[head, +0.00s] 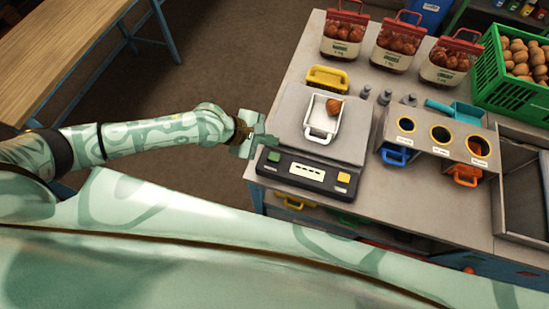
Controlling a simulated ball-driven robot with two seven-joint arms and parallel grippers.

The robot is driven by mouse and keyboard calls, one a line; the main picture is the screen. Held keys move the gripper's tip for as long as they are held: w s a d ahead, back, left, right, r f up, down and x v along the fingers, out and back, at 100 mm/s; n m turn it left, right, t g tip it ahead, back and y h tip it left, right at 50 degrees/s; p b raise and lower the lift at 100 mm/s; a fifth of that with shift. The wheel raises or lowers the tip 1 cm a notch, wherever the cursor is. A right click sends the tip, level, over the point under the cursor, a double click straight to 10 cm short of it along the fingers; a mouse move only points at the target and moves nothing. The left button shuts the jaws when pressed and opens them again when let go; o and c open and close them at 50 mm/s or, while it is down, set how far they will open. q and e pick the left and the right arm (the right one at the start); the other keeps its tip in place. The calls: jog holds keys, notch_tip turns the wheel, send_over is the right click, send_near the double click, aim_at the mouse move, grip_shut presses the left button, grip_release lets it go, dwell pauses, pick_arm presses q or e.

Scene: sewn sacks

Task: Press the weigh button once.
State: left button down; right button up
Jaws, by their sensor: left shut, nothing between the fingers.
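The scale's dark front panel (306,187) has a pale display (307,171) in the middle. A green button (274,156) is at its left and a yellow button (344,177) at its right; I cannot read which is the weigh button. A white tray (314,133) holding one brown-orange round item (333,107) rests on the grey weighing plate (350,140). My left gripper (264,141) is shut and empty, by the scale's left edge, just beyond the green button in the picture. I cannot tell its height or any contact. My right gripper is out of view.
Small grey weights (384,97) and a stand with three round holes (440,142) are at right. A green crate (505,92) stands far right.

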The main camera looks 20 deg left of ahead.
aim_at(270, 157)
pick_arm(q)
notch_tip(270, 157, down, 4)
jog(key=b, duration=0.3)
jog(key=shift+b, duration=0.4)
jog(key=shift+f+b, duration=0.3)
jog(key=shift+f, duration=0.7)
jog(key=shift+f, duration=0.15)
dwell(0.6)
jog(key=shift+f, duration=0.25)
jog(key=shift+f, duration=0.45)
dwell(0.6)
jog(key=shift+r, duration=0.1)
jog(key=shift+r+p, duration=0.75)
jog(key=shift+p, duration=0.55)
